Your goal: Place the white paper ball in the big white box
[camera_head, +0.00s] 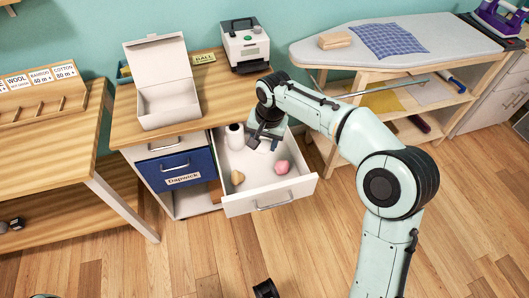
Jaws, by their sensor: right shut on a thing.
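The big white box (168,103) stands on the wooden tabletop, left of centre, with its lid raised. My right gripper (263,145) points down into the open white drawer (240,205) and is shut on a small pale thing, which looks like the white paper ball. That thing is mostly hidden by the fingers, so its shape is hard to make out. A tan crumpled ball (237,177) and a pink crumpled ball (282,167) lie in the drawer in front of the gripper.
A white bottle-like item (235,137) stands in the drawer left of the gripper. A label printer (245,45) stands at the tabletop's back. A blue drawer (177,168) is beside the open one. An ironing board (395,42) is on the right.

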